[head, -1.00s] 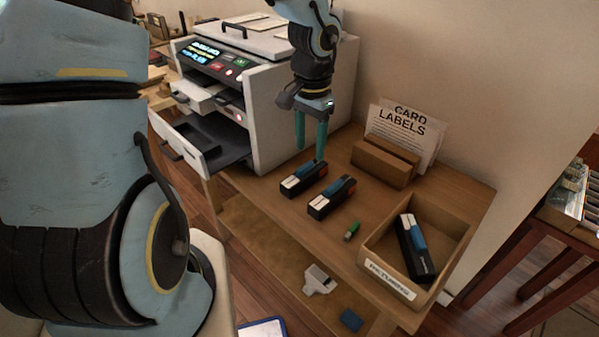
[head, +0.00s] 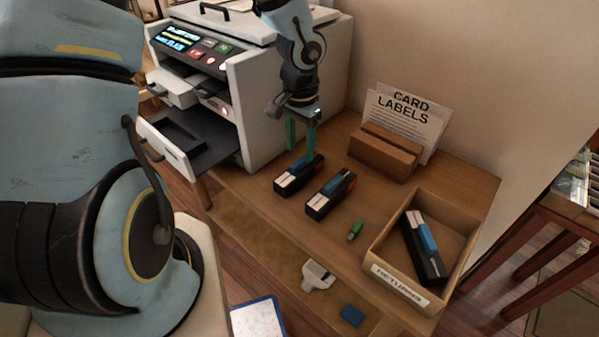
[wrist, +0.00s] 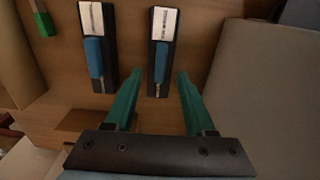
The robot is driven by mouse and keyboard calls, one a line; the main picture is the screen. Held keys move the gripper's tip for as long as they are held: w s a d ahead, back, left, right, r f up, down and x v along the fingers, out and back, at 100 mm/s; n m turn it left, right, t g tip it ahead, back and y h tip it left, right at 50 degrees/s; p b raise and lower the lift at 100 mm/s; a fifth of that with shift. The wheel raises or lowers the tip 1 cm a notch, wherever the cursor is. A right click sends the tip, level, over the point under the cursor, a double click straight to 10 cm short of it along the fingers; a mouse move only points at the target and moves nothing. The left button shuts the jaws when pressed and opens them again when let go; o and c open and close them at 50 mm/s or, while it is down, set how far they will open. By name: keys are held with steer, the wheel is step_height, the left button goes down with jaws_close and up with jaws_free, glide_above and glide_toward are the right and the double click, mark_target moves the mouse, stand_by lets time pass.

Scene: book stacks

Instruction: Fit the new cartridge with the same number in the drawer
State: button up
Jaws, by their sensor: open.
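Two dark new cartridges with blue grips and white labels lie side by side on the table: the left cartridge (head: 286,186) and the right cartridge (head: 319,205). A third cartridge (head: 412,238) lies in the box marked as returns (head: 378,267). The printer (head: 290,95) has its lower drawer (head: 168,148) pulled out, with a dark tray showing no cartridge. My gripper (head: 301,148) is open and empty above the left cartridge. In the wrist view that cartridge (wrist: 162,25) lies ahead between the fingers (wrist: 160,74), and the other cartridge (wrist: 92,18) is beside it. The label numbers are too small to read.
A wooden holder with card labels (head: 383,153) stands at the back. A small green item (head: 355,231) lies between the right cartridge and the box. The printer's side wall stands close to my gripper.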

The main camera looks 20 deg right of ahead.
mark_target(300, 161)
step_height(300, 161, down, 4)
steer(key=shift+a+f, duration=0.1)
steer(key=shift+c, duration=0.2)
jaws_close()
stand_by(1.3)
